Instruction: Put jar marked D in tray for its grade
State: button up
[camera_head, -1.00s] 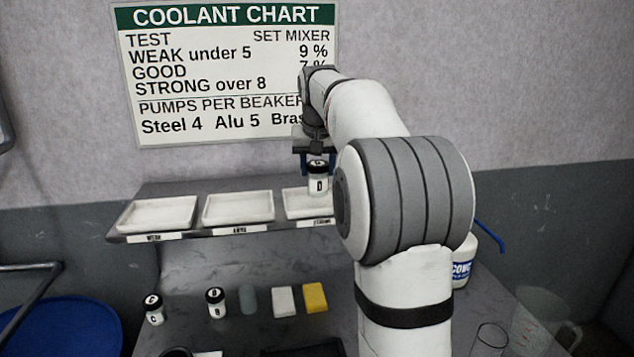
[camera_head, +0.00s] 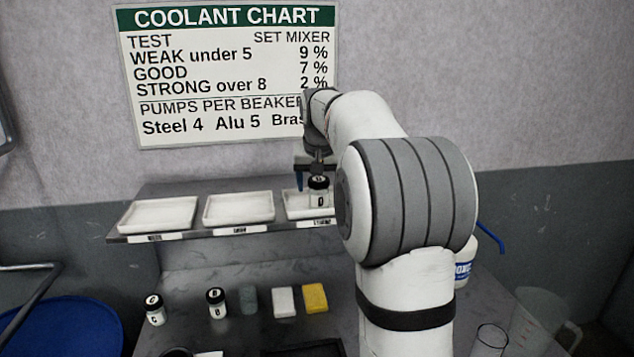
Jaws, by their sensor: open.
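Jar D (camera_head: 320,199), white with a black lid and the letter D on its front, is upright in the right-hand white tray (camera_head: 297,213). My arm hides the right part of that tray. My gripper (camera_head: 317,178) is over the jar with its fingers open at the lid; one blue finger shows on the left. Whether the fingers touch the lid cannot be told. The middle tray (camera_head: 239,220) and left tray (camera_head: 158,229) are empty. The label under the left tray looks like WEAK; the other labels are blurred.
Jars C (camera_head: 155,310) and B (camera_head: 216,303) stand on the bench below the shelf (camera_head: 205,236). Grey, white and yellow blocks (camera_head: 314,298) are beside them. A coolant chart (camera_head: 228,75) hangs behind. A clear jug (camera_head: 540,325) and a blue-labelled container (camera_head: 465,262) are right of my arm.

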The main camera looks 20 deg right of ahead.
jog(key=v, duration=1.2)
jog(key=s+a+f+n, duration=0.1)
jog(key=s+a+f, duration=0.3)
jog(key=s+f, duration=0.4)
jog(key=s+a+f+n+y, duration=0.1)
jog(key=s+a+f, duration=0.3)
jog(key=s+f, duration=0.4)
jog(key=s+a+f+n, duration=0.2)
jog(key=s+a+f, duration=0.2)
jog(key=s+f, duration=0.4)
jog(key=s, duration=0.4)
jog(key=shift+s+a+f+g+y, duration=0.2)
jog(key=shift+s+g+y, duration=0.1)
jog(key=shift+g, duration=0.1)
jog(key=shift+s, duration=0.15)
